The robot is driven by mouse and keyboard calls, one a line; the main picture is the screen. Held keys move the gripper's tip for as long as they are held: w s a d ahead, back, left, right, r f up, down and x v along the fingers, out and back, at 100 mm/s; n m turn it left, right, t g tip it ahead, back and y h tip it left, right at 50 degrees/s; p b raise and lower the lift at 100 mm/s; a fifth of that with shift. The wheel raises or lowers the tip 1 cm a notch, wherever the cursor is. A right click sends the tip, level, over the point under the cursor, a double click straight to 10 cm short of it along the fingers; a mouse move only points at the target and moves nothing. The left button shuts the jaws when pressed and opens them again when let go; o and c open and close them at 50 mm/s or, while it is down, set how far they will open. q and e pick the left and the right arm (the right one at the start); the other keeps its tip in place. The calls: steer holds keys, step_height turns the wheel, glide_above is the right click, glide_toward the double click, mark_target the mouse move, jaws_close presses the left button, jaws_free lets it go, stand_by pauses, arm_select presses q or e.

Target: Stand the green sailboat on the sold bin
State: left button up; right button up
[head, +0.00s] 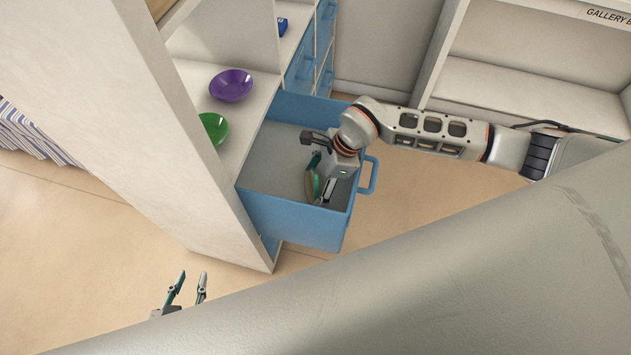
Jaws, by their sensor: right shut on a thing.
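My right gripper (322,190) reaches down into an open blue drawer (290,219). It is shut on a small green and brownish piece (312,184), which looks like the green sailboat. The fingers and wrist hide part of it, so its full shape does not show. I cannot tell whether it touches the drawer floor. My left gripper (189,287) is low at the bottom left, over the floor, with its two fingers apart and nothing between them. I cannot make out a bin marked as sold.
A purple bowl (231,85) and a green bowl (214,127) stand on the white shelf left of the drawer. A tall pale panel (150,120) rises beside them. A shelf labelled "GALLERY B…" (530,88) is at the upper right, its visible boards bare.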

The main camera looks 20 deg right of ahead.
steer(key=shift+s+f, duration=0.1)
steer(key=shift+f, duration=0.1)
steer(key=o, duration=1.4)
steer(key=shift+d+r, duration=0.15)
steer(key=shift+r, duration=0.1)
arm_select(q)
steer(key=r, duration=0.1)
steer(key=w+r+p, duration=0.1)
steer(key=r+p, duration=0.1)
steer(key=shift+w+r, duration=0.3)
arm_select(e)
steer(key=v, duration=0.4)
steer(key=a+v, duration=0.1)
steer(key=v, duration=0.9)
steer(key=shift+a+r, duration=0.1)
steer(key=shift+r, duration=0.3)
